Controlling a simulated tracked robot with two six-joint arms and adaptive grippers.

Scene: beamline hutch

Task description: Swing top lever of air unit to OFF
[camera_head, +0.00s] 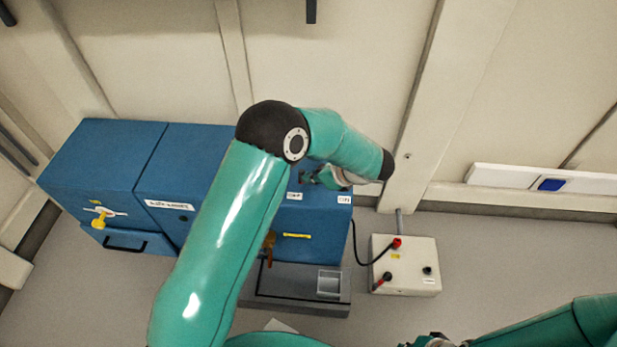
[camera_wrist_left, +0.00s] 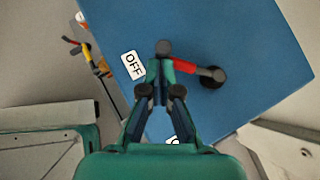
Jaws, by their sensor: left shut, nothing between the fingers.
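The blue air unit (camera_head: 240,165) stands against the wall in the head view; its blue top fills much of the left wrist view (camera_wrist_left: 250,35). The top lever has a red sleeve (camera_wrist_left: 185,67) and a black pivot (camera_wrist_left: 213,77). In the wrist view it points left from the pivot, roughly towards the OFF label (camera_wrist_left: 133,65). My left gripper (camera_head: 322,178) is shut and empty, its fingertips (camera_wrist_left: 163,52) at the lever's free end, beside the OFF label. I cannot tell whether they touch it. A second label (camera_wrist_left: 172,140) is mostly hidden by my gripper. My right gripper (camera_head: 433,340) barely shows.
A yellow handle (camera_head: 101,217) and an orange-brown valve (camera_head: 268,243) stick out at the unit's front. A cream box (camera_head: 405,262) with red and black knobs stands to the right, joined by a black cable. A grey base (camera_head: 300,285) lies in front.

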